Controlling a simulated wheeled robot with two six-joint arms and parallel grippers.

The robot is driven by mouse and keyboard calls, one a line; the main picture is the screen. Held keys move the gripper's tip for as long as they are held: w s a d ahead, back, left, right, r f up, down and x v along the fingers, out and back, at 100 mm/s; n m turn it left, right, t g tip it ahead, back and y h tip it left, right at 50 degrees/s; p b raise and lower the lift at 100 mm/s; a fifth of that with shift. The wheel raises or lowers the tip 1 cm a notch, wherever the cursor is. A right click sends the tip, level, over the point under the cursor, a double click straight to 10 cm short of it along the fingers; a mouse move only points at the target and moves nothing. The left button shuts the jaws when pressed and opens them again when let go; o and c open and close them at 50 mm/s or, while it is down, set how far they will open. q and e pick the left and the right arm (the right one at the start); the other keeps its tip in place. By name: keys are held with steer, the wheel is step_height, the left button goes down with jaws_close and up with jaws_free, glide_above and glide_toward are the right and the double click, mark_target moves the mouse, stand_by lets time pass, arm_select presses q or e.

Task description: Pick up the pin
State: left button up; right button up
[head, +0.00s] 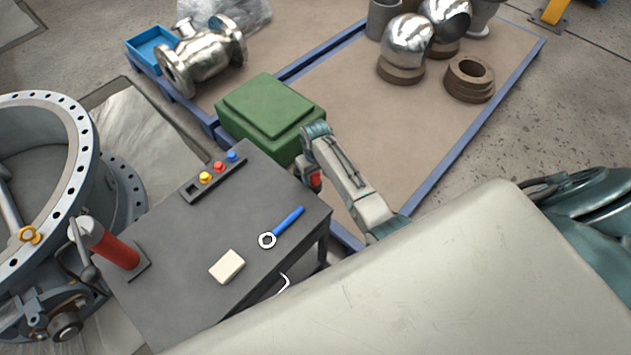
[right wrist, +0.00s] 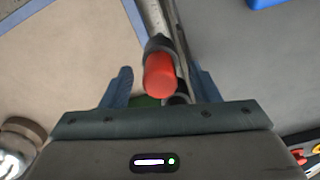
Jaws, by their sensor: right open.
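The pin appears to be the piece with a red cylindrical head (head: 315,179) and a dark collar, at the far right edge of the grey table (head: 190,245). In the right wrist view its red head (right wrist: 160,76) shows between the fingers, with a gap on both sides. My right gripper (head: 309,163) reaches down at that table corner and is largely hidden by its own wrist in the head view. In the right wrist view the right gripper (right wrist: 162,88) is open around the red head. How the pin is supported is hidden. My left gripper is not in view.
The table bears a control strip with yellow, red and blue knobs (head: 218,167), a blue-handled wrench (head: 286,224), a pale block (head: 227,266) and a red cylinder (head: 117,249). A green box (head: 268,109) stands close behind the gripper. A large flanged valve (head: 82,190) is left.

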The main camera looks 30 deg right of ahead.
steer(key=shift+f, duration=0.2)
steer(key=c, duration=1)
steer(key=shift+r, duration=0.1)
steer(key=shift+c, duration=0.2)
step_height(320, 180, up, 18)
steer(key=b, duration=0.1)
steer(key=shift+b, duration=0.4)
